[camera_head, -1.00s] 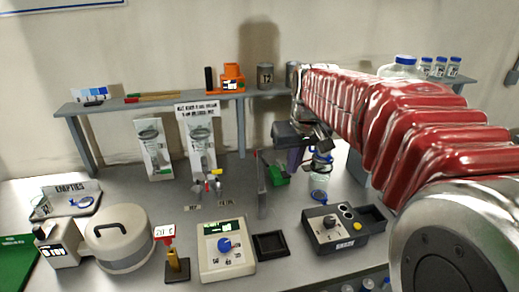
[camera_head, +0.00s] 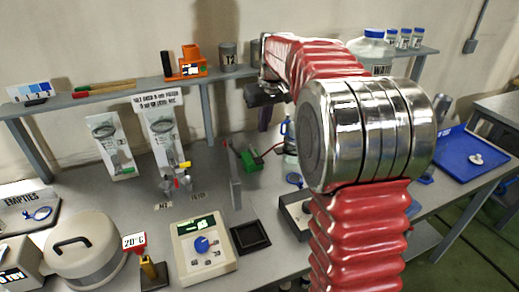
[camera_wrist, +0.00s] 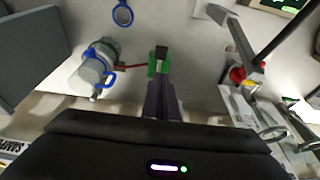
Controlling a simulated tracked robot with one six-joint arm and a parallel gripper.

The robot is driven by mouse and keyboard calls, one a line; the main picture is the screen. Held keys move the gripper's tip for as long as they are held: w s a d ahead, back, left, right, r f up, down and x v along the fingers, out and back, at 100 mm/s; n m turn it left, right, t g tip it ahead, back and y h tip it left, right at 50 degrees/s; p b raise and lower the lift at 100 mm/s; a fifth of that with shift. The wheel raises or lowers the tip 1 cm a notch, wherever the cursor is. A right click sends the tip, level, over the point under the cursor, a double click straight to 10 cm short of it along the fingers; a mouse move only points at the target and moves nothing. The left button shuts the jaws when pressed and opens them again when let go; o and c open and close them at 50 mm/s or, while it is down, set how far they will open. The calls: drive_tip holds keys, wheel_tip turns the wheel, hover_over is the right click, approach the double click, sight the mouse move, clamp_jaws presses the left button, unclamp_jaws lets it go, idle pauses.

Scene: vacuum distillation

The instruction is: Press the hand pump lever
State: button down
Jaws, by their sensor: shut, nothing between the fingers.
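The hand pump appears to be a small green body (camera_head: 251,161) on the bench, right of an upright grey plate. A thin red part (camera_head: 271,149), which may be the lever or a hose, runs to its right. In the wrist view the green body (camera_wrist: 158,66) has a black top and lies just beyond my fingertips, partly hidden by them. The red part (camera_wrist: 131,67) reaches toward a bottle there. My gripper (camera_wrist: 161,82) is shut and empty. In the head view my gripper (camera_head: 264,118) is above the pump; contact cannot be told.
A clear bottle with blue fittings (camera_wrist: 98,66) stands beside the pump. The upright grey plate (camera_head: 234,175) is close on the other side. A shelf (camera_head: 150,88) runs behind. A dial unit (camera_head: 203,247) and a black tray (camera_head: 250,237) are in front.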

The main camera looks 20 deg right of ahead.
approach(259, 160)
drive_tip(key=x, duration=0.5)
drive_tip(key=shift+w, duration=0.3)
drive_tip(key=shift+f, duration=0.6)
